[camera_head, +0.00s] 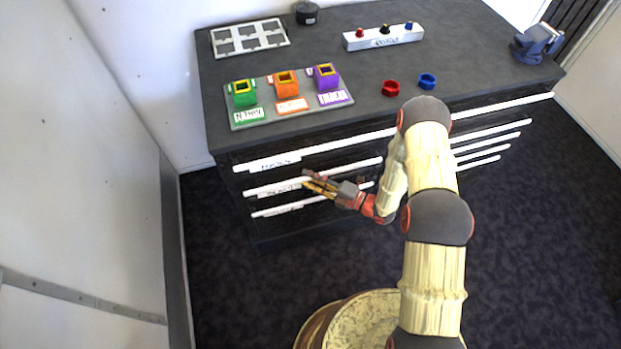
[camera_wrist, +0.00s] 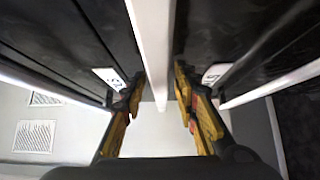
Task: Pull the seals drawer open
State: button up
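The left drawer stack of the dark workbench has white bar handles with small labels that are too small to read, so I cannot tell for certain which one is the seals drawer. My gripper (camera_head: 312,183) is at the middle handle (camera_head: 345,168) of this stack. In the wrist view, my gripper (camera_wrist: 160,90) has its fingers apart, one on each side of a white bar handle (camera_wrist: 152,45). Dark gaps show beside the bar, and I see no clear contact. The drawers look shut.
The grey benchtop (camera_head: 270,155) holds a tray (camera_head: 290,115) with green, orange and purple blocks, a red ring (camera_head: 391,88), a blue ring (camera_head: 427,81) and a vise (camera_head: 537,43). A white wall (camera_head: 90,150) stands at left. Dark floor lies before the drawers.

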jog(key=c, duration=0.6)
grip_shut()
